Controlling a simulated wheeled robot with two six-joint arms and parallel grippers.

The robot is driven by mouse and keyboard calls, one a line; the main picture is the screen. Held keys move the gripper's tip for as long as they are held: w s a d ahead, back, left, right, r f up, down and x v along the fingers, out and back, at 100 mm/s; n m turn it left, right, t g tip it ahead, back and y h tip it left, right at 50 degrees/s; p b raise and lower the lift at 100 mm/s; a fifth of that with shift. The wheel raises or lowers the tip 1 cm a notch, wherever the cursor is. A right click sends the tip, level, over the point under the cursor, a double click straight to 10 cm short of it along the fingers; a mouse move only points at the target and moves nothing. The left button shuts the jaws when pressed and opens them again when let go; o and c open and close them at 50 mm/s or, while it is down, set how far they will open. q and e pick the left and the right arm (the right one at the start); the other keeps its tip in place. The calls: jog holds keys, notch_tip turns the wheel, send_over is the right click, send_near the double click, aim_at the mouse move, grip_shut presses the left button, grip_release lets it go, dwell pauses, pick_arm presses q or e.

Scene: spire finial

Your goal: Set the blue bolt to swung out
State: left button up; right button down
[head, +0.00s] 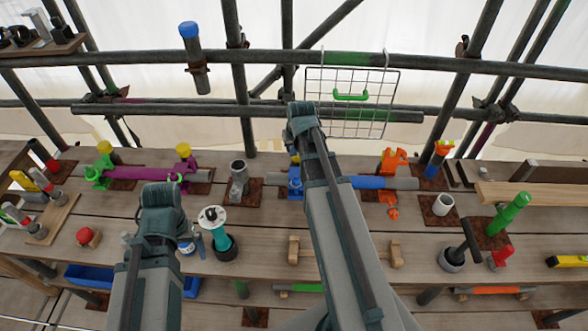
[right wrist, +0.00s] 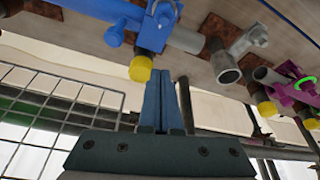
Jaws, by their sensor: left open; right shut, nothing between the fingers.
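The blue clamp (head: 295,181) stands on a rusty plate around the grey pipe, partly hidden by my right arm. In the right wrist view the blue clamp (right wrist: 120,28) is at the top, above a yellow cap (right wrist: 141,68). The blue bolt (right wrist: 157,27) shows on the clamp's right side; its exact swing position is hard to tell. My right gripper (right wrist: 170,82) is shut and empty, its fingertips just below the clamp in that picture, apart from it. In the head view it is hidden by my arm. My left gripper (head: 187,238) is open, low at left, mostly hidden.
A magenta clamp (head: 180,176) and green clamp (head: 100,172) are to the left, an orange clamp (head: 393,160) to the right. A grey tube fitting (head: 239,180) stands beside the blue clamp. A wire basket (head: 360,117) hangs from the rail behind. A teal bottle (head: 221,238) stands near my left gripper.

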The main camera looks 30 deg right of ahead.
aim_at(296, 185)
jog(key=b+x, duration=0.9)
jog(key=x, duration=0.1)
jog(key=shift+s, duration=0.1)
jog(key=shift+s+a+f+b, duration=0.15)
jog(key=shift+s+f+b, duration=0.1)
jog(key=shift+b, duration=0.2)
jog(key=s, duration=0.2)
jog(key=s+a, duration=0.1)
jog(key=shift+s+r, duration=0.2)
jog(key=shift+r, duration=0.05)
jog(key=shift+w+d, duration=0.1)
jog(key=shift+f, duration=0.1)
